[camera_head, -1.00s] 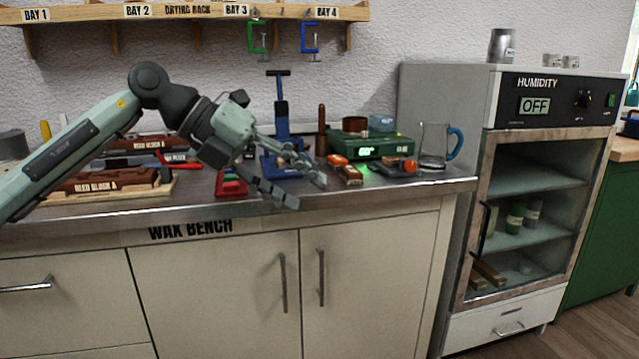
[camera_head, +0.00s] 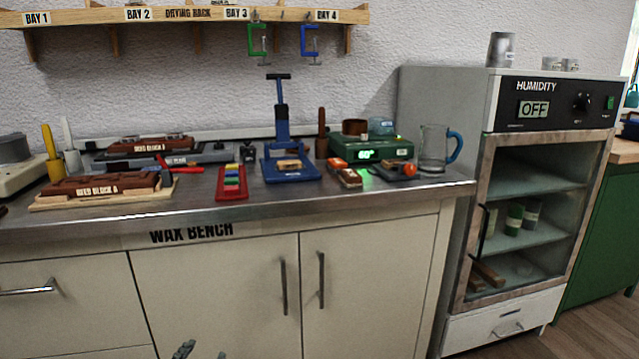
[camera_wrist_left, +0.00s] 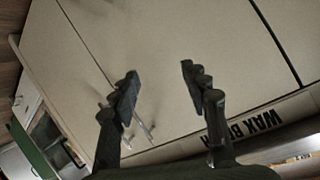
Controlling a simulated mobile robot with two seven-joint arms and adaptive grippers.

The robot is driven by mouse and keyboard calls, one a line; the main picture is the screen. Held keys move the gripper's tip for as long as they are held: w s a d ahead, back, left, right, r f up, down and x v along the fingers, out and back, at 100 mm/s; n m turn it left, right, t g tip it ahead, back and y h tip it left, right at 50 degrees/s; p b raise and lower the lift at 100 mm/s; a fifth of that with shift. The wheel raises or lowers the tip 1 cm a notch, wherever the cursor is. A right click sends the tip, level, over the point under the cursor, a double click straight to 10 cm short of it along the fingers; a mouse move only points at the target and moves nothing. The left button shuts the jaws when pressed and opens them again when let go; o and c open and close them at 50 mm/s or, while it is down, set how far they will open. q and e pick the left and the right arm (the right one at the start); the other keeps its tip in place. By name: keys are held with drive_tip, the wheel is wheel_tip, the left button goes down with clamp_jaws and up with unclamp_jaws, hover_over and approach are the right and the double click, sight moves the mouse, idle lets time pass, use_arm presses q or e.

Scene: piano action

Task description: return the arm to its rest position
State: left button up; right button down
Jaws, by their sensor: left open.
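My left gripper (camera_wrist_left: 158,85) is open and empty in the left wrist view, its two dark fingers apart in front of the cream cabinet doors (camera_wrist_left: 150,40). In the head view only its fingertips (camera_head: 200,350) show at the bottom edge, below the bench top and in front of the cabinet. No other part of the left arm shows in the head view. My right gripper is in neither view.
The steel wax bench (camera_head: 120,222) carries reed blocks, a red tray (camera_head: 232,183), a blue press (camera_head: 283,150), a green scale (camera_head: 370,148) and a glass jug (camera_head: 433,148). A humidity cabinet (camera_head: 540,190) stands at right. Cabinet door handles (camera_head: 321,277) protrude.

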use_arm(q)
drive_tip(key=s+a+f+n+g, duration=0.1)
drive_tip(key=s+a+f+g, duration=0.1)
drive_tip(key=s+f+g, duration=0.3)
drive_tip(key=s+a+f+n+g, duration=0.1)
drive_tip(key=s+f+g, duration=0.4)
drive_tip(key=s+f, duration=0.8)
drive_tip(key=s+a, duration=0.1)
drive_tip(key=s, duration=0.7)
drive_tip(key=shift+s+f, duration=0.25)
